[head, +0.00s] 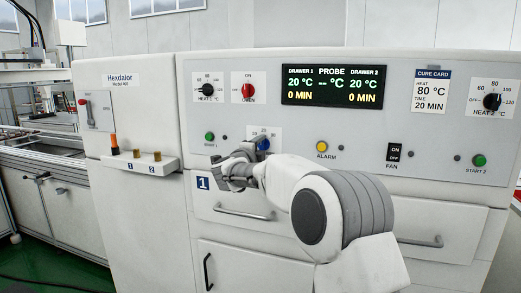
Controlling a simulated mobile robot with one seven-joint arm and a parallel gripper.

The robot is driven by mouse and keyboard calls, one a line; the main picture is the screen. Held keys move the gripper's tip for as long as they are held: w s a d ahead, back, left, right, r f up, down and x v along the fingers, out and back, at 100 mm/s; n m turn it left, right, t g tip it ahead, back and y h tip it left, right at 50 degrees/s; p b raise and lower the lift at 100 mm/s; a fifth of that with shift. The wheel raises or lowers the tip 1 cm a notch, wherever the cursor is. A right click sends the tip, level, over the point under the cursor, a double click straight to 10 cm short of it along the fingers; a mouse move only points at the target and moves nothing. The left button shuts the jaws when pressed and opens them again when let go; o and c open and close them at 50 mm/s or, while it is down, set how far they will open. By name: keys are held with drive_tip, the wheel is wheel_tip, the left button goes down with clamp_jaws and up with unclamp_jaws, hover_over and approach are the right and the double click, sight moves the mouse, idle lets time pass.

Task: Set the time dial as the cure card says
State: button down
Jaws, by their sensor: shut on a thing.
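The cure card (431,90), at the upper right of the panel, reads heat 80 °C, time 20 min. The display (334,86) shows 20 °C and 0 MIN for both drawers, and dashes for the probe.
The HEAT 1 dial (207,90), red OVEN knob (248,91) and green START 1 button (209,136) are left of or above my gripper. The alarm lamp (322,147) and FAN switch (394,154) are to its right. The drawer 1 handle (243,213) juts out below.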

idle(0.3)
drive_tip(key=shift+c, duration=1.4)
unclamp_jaws()
drive_tip(key=p+v, duration=0.1)
drive_tip(key=v, duration=1.6)
drive_tip(key=shift+s+p, duration=0.2)
drive_tip(key=shift+p, duration=0.2)
